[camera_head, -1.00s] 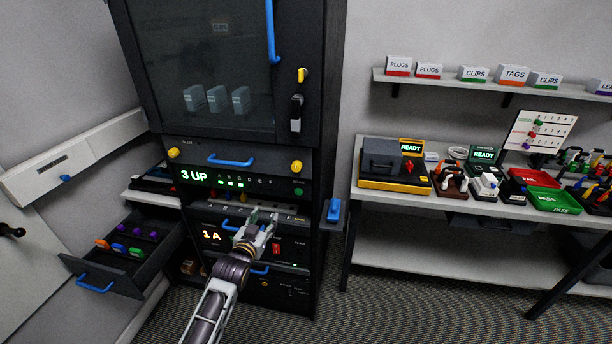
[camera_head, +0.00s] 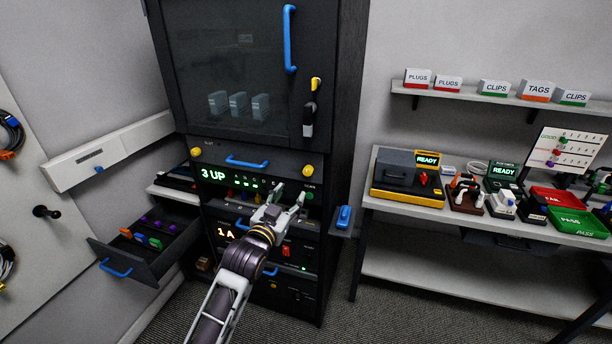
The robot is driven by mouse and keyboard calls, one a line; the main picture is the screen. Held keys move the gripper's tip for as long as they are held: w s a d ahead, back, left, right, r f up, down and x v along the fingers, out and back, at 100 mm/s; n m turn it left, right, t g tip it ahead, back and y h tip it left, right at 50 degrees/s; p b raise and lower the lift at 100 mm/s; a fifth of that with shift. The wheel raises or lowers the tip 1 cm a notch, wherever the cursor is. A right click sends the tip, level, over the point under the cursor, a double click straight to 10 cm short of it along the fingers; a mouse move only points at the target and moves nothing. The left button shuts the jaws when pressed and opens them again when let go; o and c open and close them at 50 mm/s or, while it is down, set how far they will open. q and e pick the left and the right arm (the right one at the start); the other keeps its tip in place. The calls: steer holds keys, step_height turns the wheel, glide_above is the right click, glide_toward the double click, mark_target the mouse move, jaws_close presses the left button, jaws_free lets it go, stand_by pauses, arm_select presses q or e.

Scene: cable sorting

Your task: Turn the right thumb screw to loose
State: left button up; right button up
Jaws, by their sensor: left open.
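The right thumb screw (camera_head: 308,170) is a yellow knob at the right end of a dark panel with a blue handle (camera_head: 247,162), below the glass-door cabinet. The matching left thumb screw (camera_head: 196,152) is at the panel's other end. My left gripper (camera_head: 290,192) is open and empty, with its fingers pointing up toward the rack. Its tips are just below and left of the right thumb screw and appear apart from it. The gripper hides part of the units below the panel. My right gripper is not in view.
The rack's lit display (camera_head: 213,174) reads 3 UP. An open drawer (camera_head: 150,262) with coloured plugs juts out at left. A blue lever (camera_head: 344,217) sticks out at the rack's right side. A workbench (camera_head: 440,285) with several devices stands at right.

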arm_select(q)
steer(key=shift+s, duration=0.1)
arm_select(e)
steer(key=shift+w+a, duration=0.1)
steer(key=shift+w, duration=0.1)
arm_select(q)
steer(key=shift+d, duration=0.1)
glide_toward(307, 173)
steer(key=shift+w, duration=1.5)
steer(key=shift+d+p+x, duration=0.2)
steer(key=shift+p+x, duration=0.1)
steer(key=shift+x, duration=1.25)
steer(key=shift+d+p+x, duration=0.25)
steer(key=shift+x, duration=1.35)
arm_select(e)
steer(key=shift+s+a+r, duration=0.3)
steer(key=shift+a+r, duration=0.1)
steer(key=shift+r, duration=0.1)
arm_select(q)
steer(key=shift+s, duration=0.15)
steer(key=c, duration=1)
steer(key=shift+c, duration=0.2)
